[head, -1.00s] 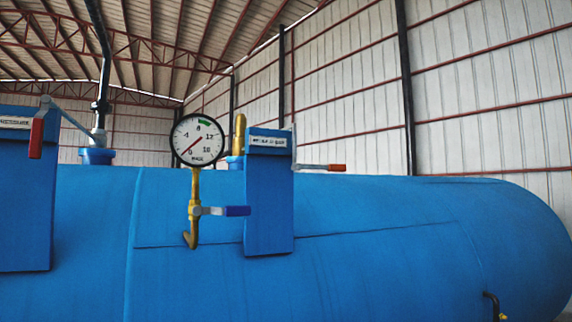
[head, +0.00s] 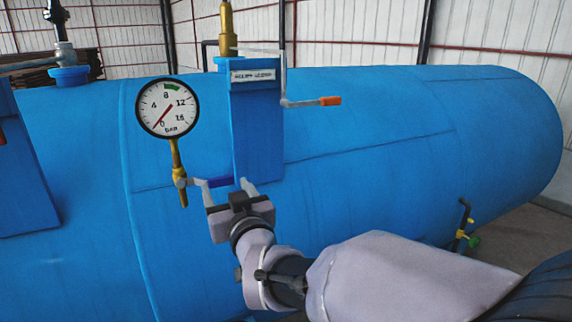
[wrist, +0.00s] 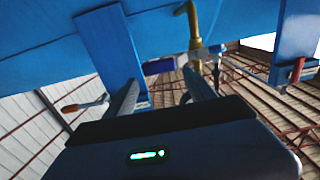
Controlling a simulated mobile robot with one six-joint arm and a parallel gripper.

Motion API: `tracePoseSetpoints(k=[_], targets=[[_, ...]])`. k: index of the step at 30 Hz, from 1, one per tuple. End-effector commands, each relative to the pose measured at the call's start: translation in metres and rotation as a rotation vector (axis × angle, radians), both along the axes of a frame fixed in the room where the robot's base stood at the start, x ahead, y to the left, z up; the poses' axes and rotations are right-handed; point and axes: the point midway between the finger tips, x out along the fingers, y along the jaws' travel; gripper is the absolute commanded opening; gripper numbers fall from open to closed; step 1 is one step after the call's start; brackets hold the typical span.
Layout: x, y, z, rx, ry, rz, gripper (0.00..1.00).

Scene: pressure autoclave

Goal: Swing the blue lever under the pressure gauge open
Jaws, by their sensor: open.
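The round white pressure gauge (head: 168,107) stands on a brass pipe (head: 176,155) in front of the blue tank. Below it, the blue lever (head: 219,181) points right from the valve, roughly level and across the pipe. In the wrist view, which is turned over, the lever (wrist: 160,66) lies left of the valve (wrist: 199,54). My gripper (head: 226,186) is open, with its fingertips around or just short of the lever; I cannot tell whether they touch it. In the wrist view the open fingers (wrist: 161,80) stand on either side of the lever's line, with nothing held between them.
A blue box (head: 256,130) with a label plate stands just behind and right of the lever. An orange-tipped handle (head: 329,101) sticks out at its right. Another blue box (head: 25,185) is at the left. The blue tank (head: 400,150) fills the background.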

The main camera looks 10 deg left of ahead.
Motion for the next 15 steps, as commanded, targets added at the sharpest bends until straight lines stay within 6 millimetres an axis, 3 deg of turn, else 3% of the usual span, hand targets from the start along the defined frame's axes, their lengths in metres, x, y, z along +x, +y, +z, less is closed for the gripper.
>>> tracePoseSetpoints(k=[6, 15], targets=[[0.039, 0.024, 0.003, -0.001, 0.001, 0.0, 0.64], [0.055, 0.034, 0.001, 0.0, 0.0, 0.0, 0.64]])
